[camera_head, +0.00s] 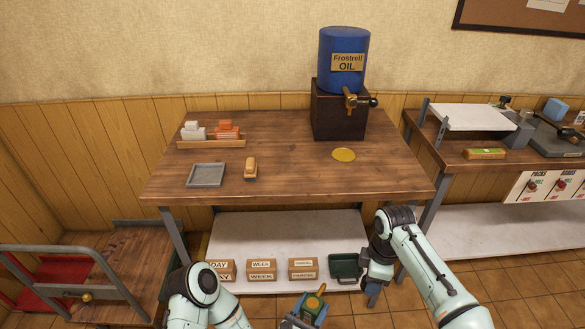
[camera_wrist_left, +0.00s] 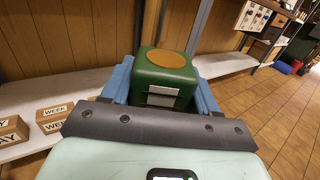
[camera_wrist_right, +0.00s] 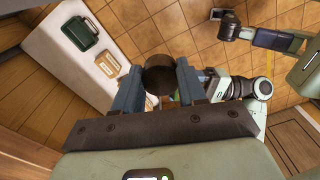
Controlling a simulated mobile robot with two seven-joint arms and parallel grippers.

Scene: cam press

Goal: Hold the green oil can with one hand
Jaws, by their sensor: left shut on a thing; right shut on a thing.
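The green oil can (camera_head: 313,304), with a tan round top, shows at the bottom of the head view. It also fills the space between the blue fingers in the left wrist view (camera_wrist_left: 165,79). My left gripper (camera_head: 303,318) is shut on it and holds it in front of the table. My right gripper (camera_head: 372,294) is to the right of the can, apart from it. It is shut on a dark brown round piece (camera_wrist_right: 159,76), seen in the right wrist view. The gripper hides this piece in the head view.
A wooden table (camera_head: 290,187) carries a blue oil drum (camera_head: 343,60) with a tap, a grey tray (camera_head: 206,175) and a brush-like block (camera_head: 251,168). Labelled boxes (camera_head: 262,269) and a dark green bin (camera_head: 344,267) sit on the low shelf.

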